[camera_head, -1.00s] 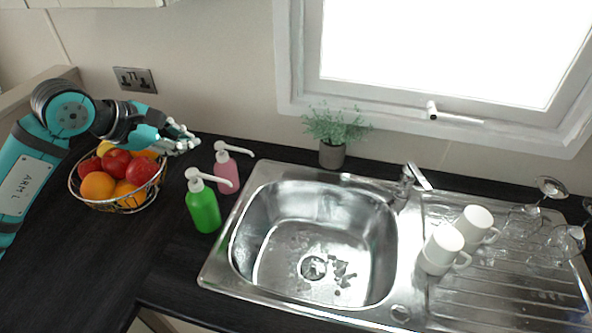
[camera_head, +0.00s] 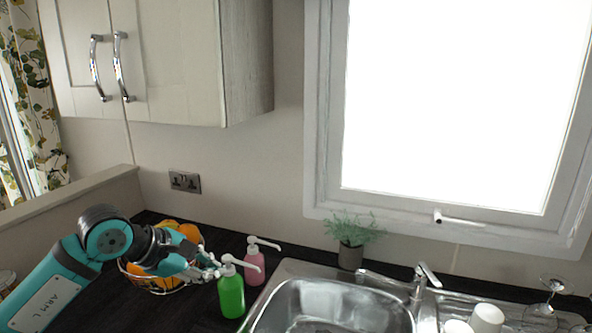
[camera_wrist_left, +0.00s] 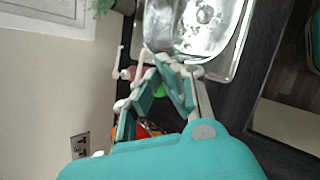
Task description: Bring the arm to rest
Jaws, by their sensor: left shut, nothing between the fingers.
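My left arm comes in from the left in the head view. Its teal and grey gripper (camera_head: 210,268) is shut and empty, just left of the green soap bottle (camera_head: 231,294). Whether it touches the bottle, I cannot tell. The arm and gripper cover much of the wire fruit basket (camera_head: 150,291), where some orange and yellow fruit shows. In the left wrist view the gripper's fingers (camera_wrist_left: 158,64) point toward the sink, with the soap bottles and fruit partly hidden behind them. My right gripper is not in view.
A pink soap bottle (camera_head: 254,268) and a potted plant (camera_head: 351,254) stand along the wall. The steel sink (camera_head: 330,300) lies to the right, with white mugs (camera_head: 486,318) and glasses (camera_head: 545,311) on its drainer. A cupboard (camera_head: 180,70) hangs above the counter.

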